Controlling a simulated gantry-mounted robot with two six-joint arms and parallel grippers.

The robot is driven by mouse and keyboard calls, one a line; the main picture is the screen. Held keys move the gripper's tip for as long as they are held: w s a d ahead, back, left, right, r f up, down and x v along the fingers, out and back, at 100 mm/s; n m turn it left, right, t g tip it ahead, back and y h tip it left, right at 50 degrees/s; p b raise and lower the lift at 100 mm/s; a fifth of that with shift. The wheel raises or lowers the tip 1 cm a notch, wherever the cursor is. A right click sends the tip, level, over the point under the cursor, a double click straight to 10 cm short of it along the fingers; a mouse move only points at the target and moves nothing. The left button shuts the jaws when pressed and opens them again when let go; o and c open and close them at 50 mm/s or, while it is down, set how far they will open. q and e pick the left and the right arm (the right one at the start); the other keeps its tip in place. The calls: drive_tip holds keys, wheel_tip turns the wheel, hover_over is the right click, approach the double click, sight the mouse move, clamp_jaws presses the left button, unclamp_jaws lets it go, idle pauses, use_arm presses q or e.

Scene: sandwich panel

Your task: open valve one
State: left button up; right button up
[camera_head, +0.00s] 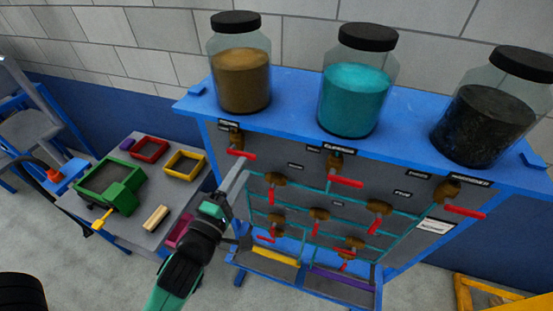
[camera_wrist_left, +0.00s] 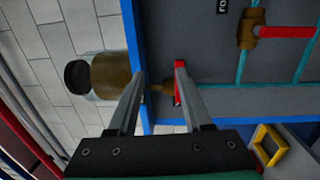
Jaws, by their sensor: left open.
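The blue and grey panel (camera_head: 285,169) carries several brass valves with red handles, joined by teal pipes. My left gripper (camera_head: 237,182) is at the panel's upper left, just below the upper-left valve's red handle (camera_head: 241,154). In the left wrist view the open fingers (camera_wrist_left: 157,75) have that red handle (camera_wrist_left: 178,85) and brown valve body (camera_wrist_left: 160,89) showing between them. The handle lies close to the right finger; I cannot tell whether they touch. The labels are too small to read, so I cannot tell which valve is valve one.
Jars of brown (camera_head: 241,80), teal (camera_head: 352,99) and black (camera_head: 481,125) material stand on the panel's top ledge. A grey side table (camera_head: 140,235) at left holds a green box (camera_head: 103,182), with red and yellow frames. Trays with yellow and purple strips sit below the panel.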

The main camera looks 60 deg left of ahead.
sight(248, 154)
use_arm(q)
drive_tip(key=shift+g, duration=0.6)
drive_tip(key=w+a, duration=0.2)
drive_tip(key=w+a+f, duration=0.1)
drive_tip(key=w+a, duration=0.1)
drive_tip(key=a, duration=0.1)
drive_tip(key=w+a+f+p, duration=0.1)
drive_tip(key=w+a, duration=0.1)
drive_tip(key=a, duration=0.1)
drive_tip(key=shift+w+a+f, duration=0.2)
drive_tip(key=shift+w+f, duration=0.05)
drive_tip(key=shift+w, duration=0.15)
drive_tip(key=shift+w+a+f, duration=0.1)
drive_tip(key=shift+w+a, duration=0.1)
drive_tip(key=shift+w, duration=0.05)
clamp_jaws()
idle(0.5)
